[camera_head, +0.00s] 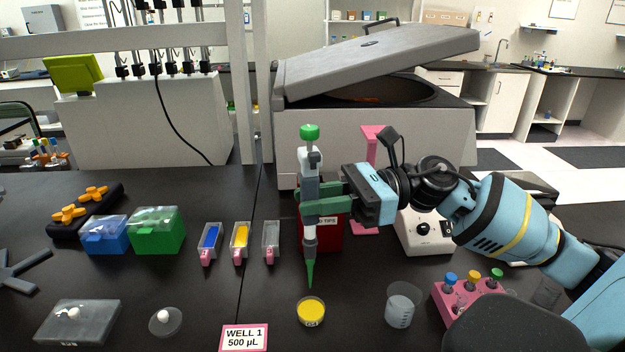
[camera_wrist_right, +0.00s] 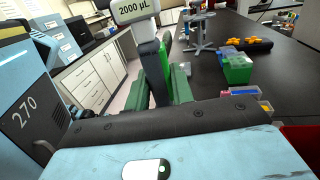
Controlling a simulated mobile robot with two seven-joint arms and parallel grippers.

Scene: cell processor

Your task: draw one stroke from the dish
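The pipette (camera_head: 309,210) is upright, with a green button on top and a green tip (camera_head: 310,273) pointing down. My right gripper (camera_head: 318,204) is shut on its body, and the green fingers also show around it in the right wrist view (camera_wrist_right: 165,85). The pipette's display (camera_wrist_right: 134,9) reads 2000 µL there. The small round dish (camera_head: 311,312) holds something yellow and stands on the black bench. The tip's end shows just above the dish's far rim, apart from it in the picture. My left gripper is not in view.
A card (camera_head: 244,338) reading WELL 1, 500 µL lies left of the dish. A beaker (camera_head: 402,304) and a pink rack (camera_head: 468,298) with coloured caps stand right. A red box (camera_head: 327,235) is behind the pipette. Green (camera_head: 157,231) and blue (camera_head: 105,236) boxes stand left.

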